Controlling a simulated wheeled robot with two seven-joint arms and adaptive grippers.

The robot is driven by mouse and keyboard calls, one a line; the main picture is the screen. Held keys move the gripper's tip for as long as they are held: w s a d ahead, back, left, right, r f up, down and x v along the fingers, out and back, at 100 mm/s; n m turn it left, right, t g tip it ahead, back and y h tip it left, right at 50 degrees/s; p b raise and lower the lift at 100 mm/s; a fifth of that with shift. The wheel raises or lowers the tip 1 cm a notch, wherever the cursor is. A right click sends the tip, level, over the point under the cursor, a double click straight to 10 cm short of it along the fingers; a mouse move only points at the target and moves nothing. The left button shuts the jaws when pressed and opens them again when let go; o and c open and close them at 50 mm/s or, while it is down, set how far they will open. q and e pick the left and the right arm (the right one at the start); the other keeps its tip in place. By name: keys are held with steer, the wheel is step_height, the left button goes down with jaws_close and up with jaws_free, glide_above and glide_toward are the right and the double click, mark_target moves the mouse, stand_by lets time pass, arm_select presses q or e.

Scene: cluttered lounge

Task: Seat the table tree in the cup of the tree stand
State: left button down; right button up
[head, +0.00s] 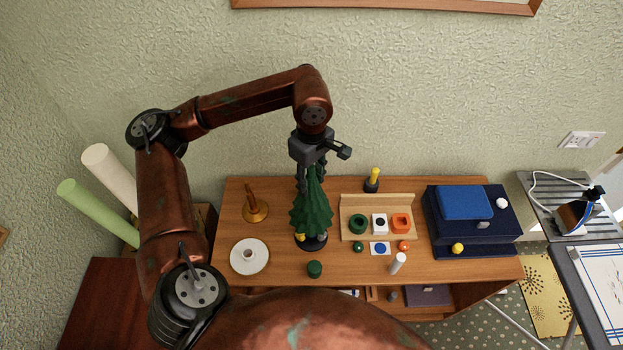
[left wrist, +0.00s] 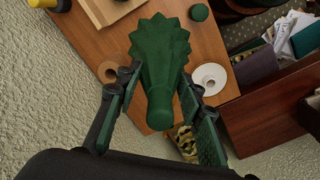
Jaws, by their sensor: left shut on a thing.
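The table tree (head: 311,213) is a dark green cone with jagged tiers. My left gripper (head: 311,182) is shut on its top from above, and the tree hangs about upright over the middle-left of the cabinet top. In the left wrist view the tree (left wrist: 160,55) runs away from between the fingers (left wrist: 160,105). A white disc with a small raised cup in its middle, seemingly the tree stand (head: 262,263), lies to the left and nearer; it also shows in the left wrist view (left wrist: 217,82). A dark round base (head: 314,244) shows just under the tree; whether they touch is hidden. My right gripper is out of view.
A brass-coloured stand (head: 255,214) is left of the tree. A dark green cylinder (head: 315,269) stands in front. A wooden board (head: 379,204) with coloured pieces, a yellow-topped peg (head: 373,180) and a dark blue box (head: 444,235) are to the right.

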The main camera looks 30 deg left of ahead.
arm_select(q)
steer(key=shift+f, duration=0.35)
steer(key=c, duration=1.2)
jaws_free()
step_height(320, 180, up, 12)
steer(key=shift+r, duration=0.1)
steer(key=shift+c, duration=0.3)
